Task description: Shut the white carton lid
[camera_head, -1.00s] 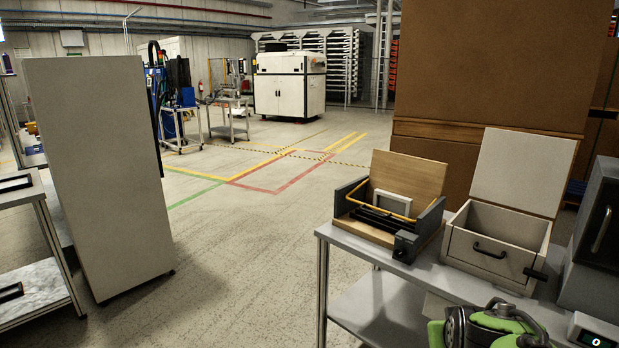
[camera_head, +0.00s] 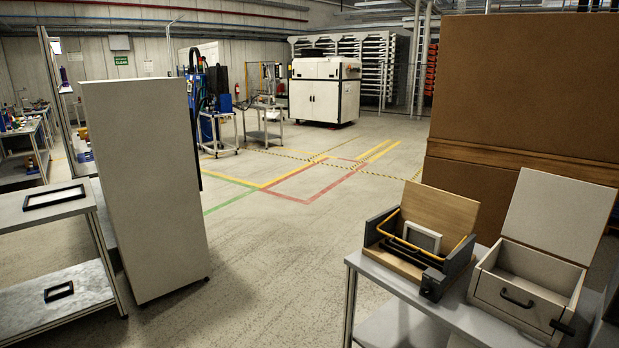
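The white carton (camera_head: 525,300) stands on the grey table at the lower right of the head view. It is an open box with a dark handle on its front. Its lid (camera_head: 561,215) is raised, standing up and leaning back behind the box. The inside of the box looks empty from here, though its bottom is partly hidden. My gripper is not in the head view.
A wooden-lidded box (camera_head: 418,240) with a yellow rail and a small frame stands left of the carton on the table (camera_head: 408,290). A brown stack (camera_head: 530,85) rises behind. A tall white panel (camera_head: 145,185) stands left. The middle floor is clear.

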